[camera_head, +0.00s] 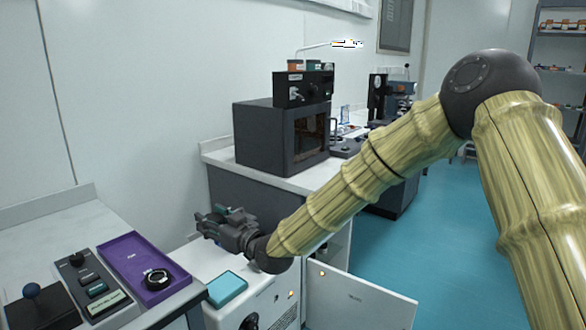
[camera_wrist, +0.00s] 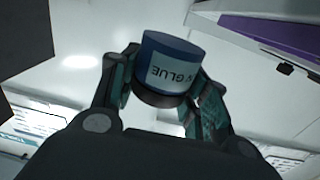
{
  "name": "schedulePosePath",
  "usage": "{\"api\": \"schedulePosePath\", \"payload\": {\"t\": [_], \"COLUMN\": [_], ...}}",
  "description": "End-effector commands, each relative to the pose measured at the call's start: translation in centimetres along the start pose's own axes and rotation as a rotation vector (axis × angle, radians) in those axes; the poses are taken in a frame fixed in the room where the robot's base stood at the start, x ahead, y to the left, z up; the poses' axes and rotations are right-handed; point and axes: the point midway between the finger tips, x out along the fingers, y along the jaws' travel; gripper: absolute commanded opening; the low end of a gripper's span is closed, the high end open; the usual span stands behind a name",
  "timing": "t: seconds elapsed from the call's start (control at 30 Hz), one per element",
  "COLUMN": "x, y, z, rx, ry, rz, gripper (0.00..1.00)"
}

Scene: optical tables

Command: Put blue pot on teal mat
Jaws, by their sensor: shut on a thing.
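The blue pot (camera_wrist: 174,52) has a pale label with the word "GLUE" and a dark band at one end. It sits between the two fingers of my gripper (camera_wrist: 165,78) in the wrist view, and the fingers are shut on it. In the head view my gripper (camera_head: 222,224) is held in the air, above and behind the teal mat as seen in the picture. The pot cannot be made out clearly there. The teal mat (camera_head: 227,289) is a small square lying on top of a white cabinet, with nothing on it.
An open white door (camera_head: 358,300) juts out at right. A dark boxy machine (camera_head: 268,137) stands on the bench behind.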

Motion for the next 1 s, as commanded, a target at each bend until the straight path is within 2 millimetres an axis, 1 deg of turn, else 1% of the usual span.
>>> {"api": "schedulePosePath", "payload": {"t": [0.03, 0.17, 0.27, 0.37, 0.47, 0.5, 0.57, 0.7, 0.87, 1.0], "x": [-0.5, -1.7, -2.9, -4.4, -6.5, -7.5, -9.0, -12.8, -17.6, -22.1], "y": [0.7, 2.4, 3.9, 5.6, 7.8, 8.7, 10.0, 12.7, 15.3, 17.0], "z": [1.0, 2.7, 4.3, 6.4, 9.1, 10.4, 12.2, 16.4, 21.3, 25.4], "rx": [0.004, 0.002, 0.004, 0.004, 0.005, 0.006, 0.006, 0.005, 0.005, 0.005], "ry": [-0.001, 0.0, 0.0, -0.001, -0.001, -0.002, -0.002, -0.002, -0.003, -0.003], "rz": [0.015, 0.056, 0.094, 0.141, 0.206, 0.234, 0.28, 0.385, 0.507, 0.614], "gripper": [0.17, 0.17, 0.17, 0.17, 0.17, 0.17, 0.17, 0.17, 0.17, 0.17]}}
